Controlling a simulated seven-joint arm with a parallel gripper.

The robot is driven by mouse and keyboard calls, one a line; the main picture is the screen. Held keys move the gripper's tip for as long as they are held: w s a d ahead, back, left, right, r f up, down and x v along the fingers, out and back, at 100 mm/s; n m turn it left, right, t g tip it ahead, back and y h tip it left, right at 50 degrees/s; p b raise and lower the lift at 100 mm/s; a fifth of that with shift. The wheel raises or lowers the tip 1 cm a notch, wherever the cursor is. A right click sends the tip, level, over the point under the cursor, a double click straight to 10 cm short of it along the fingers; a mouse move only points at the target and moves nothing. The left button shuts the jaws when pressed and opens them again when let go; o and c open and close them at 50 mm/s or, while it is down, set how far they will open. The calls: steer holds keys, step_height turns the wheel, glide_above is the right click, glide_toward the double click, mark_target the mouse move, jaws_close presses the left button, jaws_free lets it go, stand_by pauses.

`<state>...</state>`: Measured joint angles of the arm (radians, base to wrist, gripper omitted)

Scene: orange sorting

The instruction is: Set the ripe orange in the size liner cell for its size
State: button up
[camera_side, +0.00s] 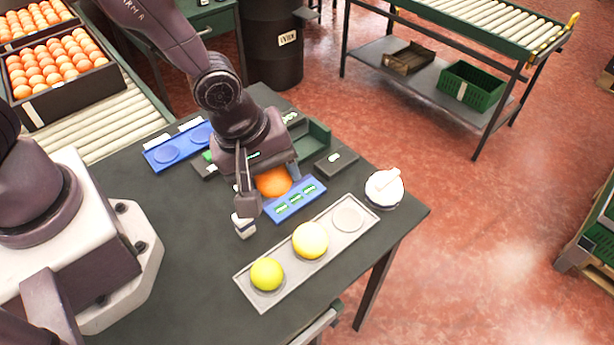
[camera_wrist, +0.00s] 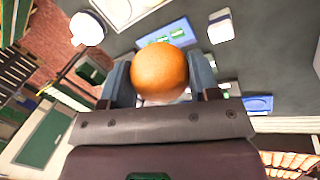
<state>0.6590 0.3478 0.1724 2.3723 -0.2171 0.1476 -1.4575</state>
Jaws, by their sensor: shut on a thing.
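My gripper (camera_side: 268,184) is shut on an orange fruit (camera_side: 273,182), which sits between the two fingers. In the wrist view the orange (camera_wrist: 160,70) fills the space between the fingers. A blue strip with green labels (camera_side: 295,200) lies right beside the orange in the side view. The same strip (camera_wrist: 172,32) shows just beyond the orange in the wrist view. Another blue tray with round cells (camera_side: 167,154) lies behind my gripper, partly hidden by my arm. I cannot tell whether the orange touches anything below.
A grey tray (camera_side: 243,276) in front holds a yellow-green fruit (camera_side: 267,274) and a larger yellow fruit (camera_side: 310,240); its far-right cell is empty. A white round dish (camera_side: 384,189), a small white block (camera_side: 243,226) and a dark box (camera_side: 336,161) stand nearby. The table's front-left area is clear.

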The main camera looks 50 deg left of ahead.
steer(key=shift+s+a+r, duration=0.25)
steer(key=shift+s, duration=0.1)
steer(key=w+a+f+n+y, duration=0.1)
steer(key=w+a+n, duration=0.15)
steer(key=a, duration=0.45)
steer(key=w+a+f+n, duration=0.1)
steer(key=a+n, duration=0.2)
steer(key=a, duration=0.5)
steer(key=n+y, duration=0.1)
steer(key=n, duration=0.1)
glide_above(204, 135)
step_height(204, 135, down, 2)
steer(key=shift+s+f, duration=0.15)
steer(key=shift+f, duration=1.8)
steer(key=shift+s+f, duration=0.15)
steer(key=shift+f, duration=1.75)
steer(key=shift+f, duration=0.6)
steer(key=o, duration=1)
steer(key=shift+o, duration=0.2)
steer(key=shift+s, duration=0.1)
